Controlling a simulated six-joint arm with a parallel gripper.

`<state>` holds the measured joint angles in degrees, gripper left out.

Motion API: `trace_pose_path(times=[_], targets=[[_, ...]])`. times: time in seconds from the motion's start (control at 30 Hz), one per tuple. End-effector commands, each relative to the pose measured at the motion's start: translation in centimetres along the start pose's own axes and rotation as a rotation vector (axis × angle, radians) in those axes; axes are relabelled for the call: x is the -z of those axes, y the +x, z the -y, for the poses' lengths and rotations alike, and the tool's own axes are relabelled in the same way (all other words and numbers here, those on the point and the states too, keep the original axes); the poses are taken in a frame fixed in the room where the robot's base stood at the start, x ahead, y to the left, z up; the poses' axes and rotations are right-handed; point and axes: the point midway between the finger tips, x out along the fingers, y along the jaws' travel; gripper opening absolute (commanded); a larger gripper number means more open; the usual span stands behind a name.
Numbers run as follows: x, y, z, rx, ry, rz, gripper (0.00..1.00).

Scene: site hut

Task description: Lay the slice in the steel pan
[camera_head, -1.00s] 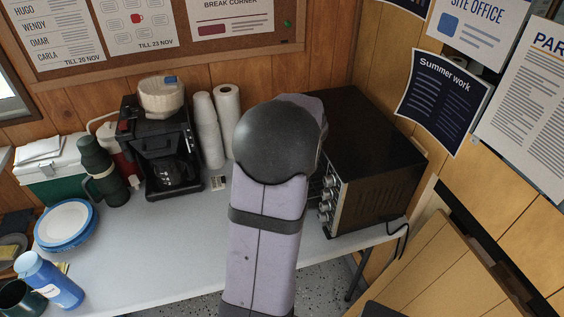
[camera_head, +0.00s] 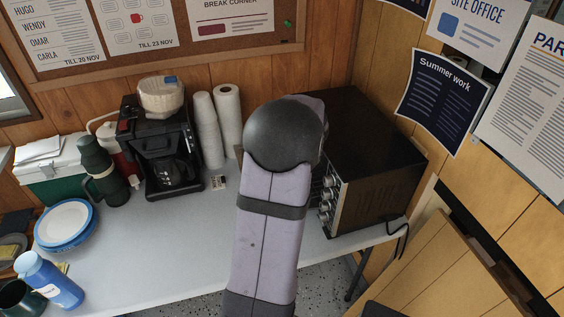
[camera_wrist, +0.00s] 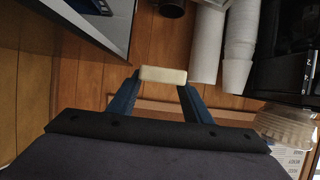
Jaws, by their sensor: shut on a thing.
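My gripper (camera_wrist: 160,84) shows in the wrist view, its two blue fingers closed on a pale cream block-like piece, which looks like the slice (camera_wrist: 163,74) seen edge-on. The piece spans the gap between the fingertips and is clear of other things there. In the head view my arm hides the gripper. I cannot make out the steel pan for certain in either view.
The black oven (camera_head: 375,150) stands right of my arm; its front is partly hidden. A coffee maker (camera_head: 160,150), stacked cups (camera_head: 208,130), a green flask (camera_head: 98,165), plates (camera_head: 66,222) and a blue bottle (camera_head: 48,280) stand left. The table middle (camera_head: 150,240) is clear.

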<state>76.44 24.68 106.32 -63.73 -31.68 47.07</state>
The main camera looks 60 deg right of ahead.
Motion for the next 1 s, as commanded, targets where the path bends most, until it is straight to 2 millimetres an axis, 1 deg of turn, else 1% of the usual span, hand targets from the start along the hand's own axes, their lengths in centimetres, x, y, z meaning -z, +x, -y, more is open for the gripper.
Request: trace_pose_path(times=[0.13,0.27,0.6,0.7,0.83,1.0], targets=[[-0.5,0.2,0.0,0.000,0.000,0.001,0.23],[-2.0,0.8,0.1,0.001,0.002,0.003,0.23],[-8.9,3.6,0.1,0.001,0.004,0.005,0.23],[-10.6,4.3,0.0,0.000,0.004,0.004,0.23],[-12.0,5.0,0.0,0.000,0.001,0.002,0.23],[-12.7,5.2,0.0,-0.001,-0.001,0.000,0.23]])
